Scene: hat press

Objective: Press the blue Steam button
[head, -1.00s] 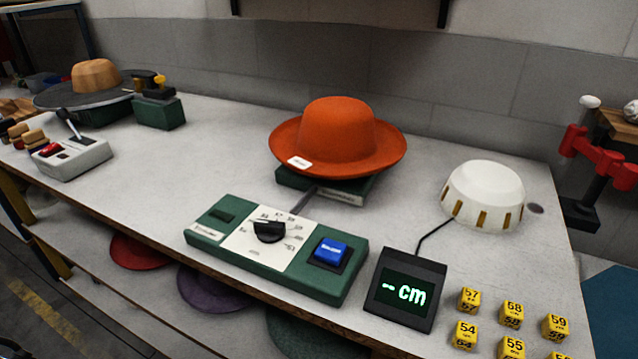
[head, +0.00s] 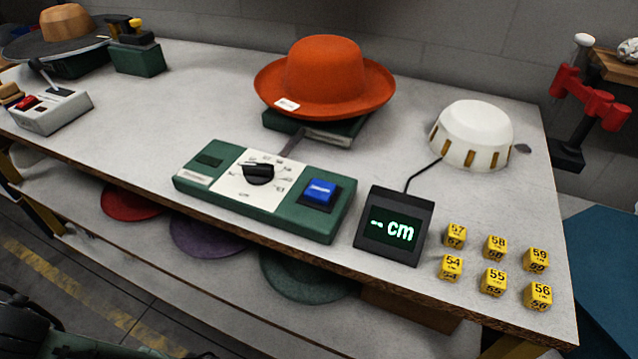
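The blue Steam button (head: 320,190) sits on the right end of a green control box (head: 285,218) near the table's front edge. A black dial (head: 258,174) on a white scale panel is at the middle of the box. An orange hat (head: 325,75) rests on a green base (head: 318,130) behind the box, joined to it by a grey strip or cable. My gripper is not in view; dark shapes at the bottom left may be part of my arm.
A black display (head: 394,228) reading "-- cm" stands right of the box, wired to a white dome (head: 473,135). Several yellow numbered cubes (head: 494,280) are at the front right. A grey lever box (head: 50,110) is at left. Coloured felt discs (head: 308,277) lie on the lower shelf.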

